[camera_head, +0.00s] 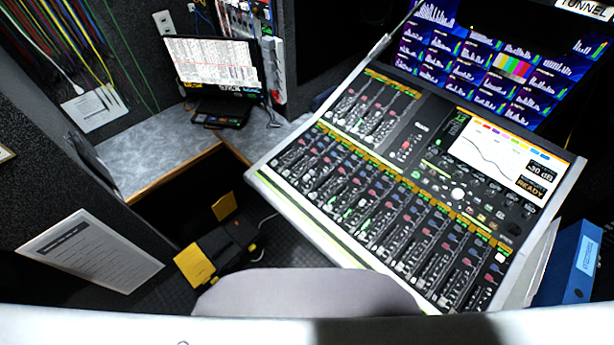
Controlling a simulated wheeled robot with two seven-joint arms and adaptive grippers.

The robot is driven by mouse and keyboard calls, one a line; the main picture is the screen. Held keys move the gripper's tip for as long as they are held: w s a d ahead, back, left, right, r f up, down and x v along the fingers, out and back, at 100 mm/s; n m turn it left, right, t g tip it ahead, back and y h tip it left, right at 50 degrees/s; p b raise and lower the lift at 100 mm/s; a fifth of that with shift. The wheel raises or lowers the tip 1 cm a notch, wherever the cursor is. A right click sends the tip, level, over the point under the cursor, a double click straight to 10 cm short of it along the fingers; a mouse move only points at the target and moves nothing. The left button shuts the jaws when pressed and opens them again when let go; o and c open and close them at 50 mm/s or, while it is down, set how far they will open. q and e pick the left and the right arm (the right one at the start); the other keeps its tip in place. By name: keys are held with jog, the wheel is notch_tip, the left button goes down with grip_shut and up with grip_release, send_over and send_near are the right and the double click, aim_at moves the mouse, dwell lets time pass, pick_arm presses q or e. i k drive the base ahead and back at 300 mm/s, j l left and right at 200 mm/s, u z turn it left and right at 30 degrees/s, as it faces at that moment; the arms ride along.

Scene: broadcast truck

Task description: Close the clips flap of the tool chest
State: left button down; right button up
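A black box with yellow flaps (232,236) sits low on the floor under the left worktop; it may be the tool chest. One yellow flap (195,264) sticks out at its front left and another yellow flap (224,207) stands up at its back. Both look open. No flap label is legible, so I cannot tell which is the clips flap. Neither of my grippers is in view.
A large mixing console (400,190) fills the middle and right. A grey worktop (160,158) with a laptop (213,70) is at the back left. A grey rounded shape (310,292) stands in front of the console. A blue binder (572,262) is at the right.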

aim_at(226, 205)
jog(key=j+u, duration=0.15)
jog(key=j, duration=0.25)
jog(key=i+j+u, duration=0.15)
jog(key=j, duration=0.2)
jog(key=j+u, duration=0.15)
jog(key=j, duration=0.25)
jog(key=i+j+u, duration=0.1)
jog(key=j, duration=0.25)
jog(key=i+j+u, duration=0.15)
jog(key=j, duration=0.2)
jog(key=i+j+u, duration=0.15)
jog(key=j, duration=0.2)
